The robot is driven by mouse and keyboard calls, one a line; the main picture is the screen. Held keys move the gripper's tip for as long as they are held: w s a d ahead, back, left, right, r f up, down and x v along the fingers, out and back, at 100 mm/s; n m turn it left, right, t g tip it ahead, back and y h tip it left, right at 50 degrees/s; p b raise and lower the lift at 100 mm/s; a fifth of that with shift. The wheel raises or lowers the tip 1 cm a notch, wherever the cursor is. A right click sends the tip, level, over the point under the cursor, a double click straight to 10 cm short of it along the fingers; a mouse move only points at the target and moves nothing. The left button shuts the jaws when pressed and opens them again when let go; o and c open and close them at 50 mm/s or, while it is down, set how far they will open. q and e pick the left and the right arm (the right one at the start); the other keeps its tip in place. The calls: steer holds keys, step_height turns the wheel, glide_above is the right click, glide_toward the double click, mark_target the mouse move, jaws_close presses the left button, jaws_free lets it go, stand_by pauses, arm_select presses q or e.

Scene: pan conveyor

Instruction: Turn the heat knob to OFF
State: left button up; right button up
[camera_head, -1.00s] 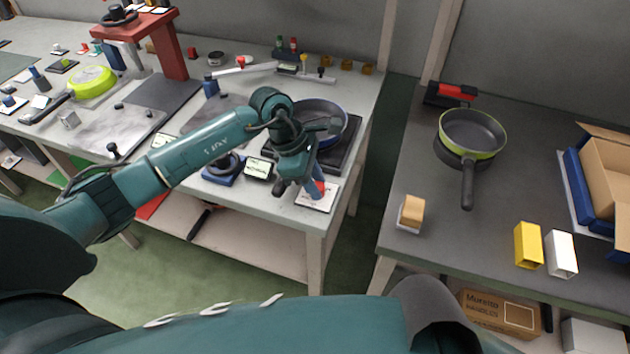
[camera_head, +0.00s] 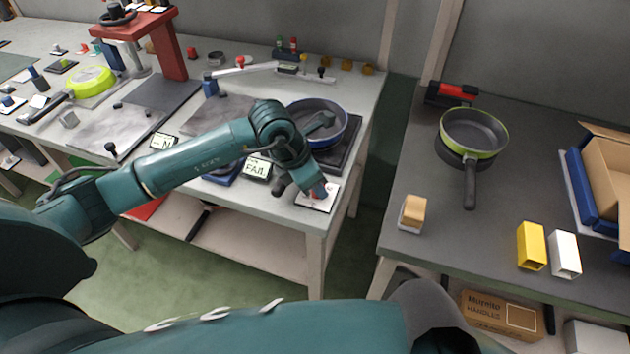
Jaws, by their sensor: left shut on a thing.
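The heat knob's white plate (camera_head: 313,204) lies at the front right corner of the left bench, in front of the stove with the blue-rimmed pan (camera_head: 317,118). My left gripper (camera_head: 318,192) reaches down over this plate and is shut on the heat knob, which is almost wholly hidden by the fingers. A little red shows beside the fingertips. The knob's pointer and its markings cannot be read. My right gripper is not in view.
A display reading FAIL (camera_head: 256,168) stands left of the gripper. The burner plate (camera_head: 343,160) is close behind. A gap separates this bench from the right table, which holds a green-rimmed pan (camera_head: 472,132) and a yellow block (camera_head: 531,246).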

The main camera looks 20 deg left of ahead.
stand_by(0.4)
arm_select(q)
steer(key=o, duration=1)
steer(key=shift+c, duration=0.2)
steer(key=shift+r, duration=0.1)
steer(key=b+v, duration=0.1)
steer(key=v, duration=1.2)
steer(key=shift+d, duration=0.15)
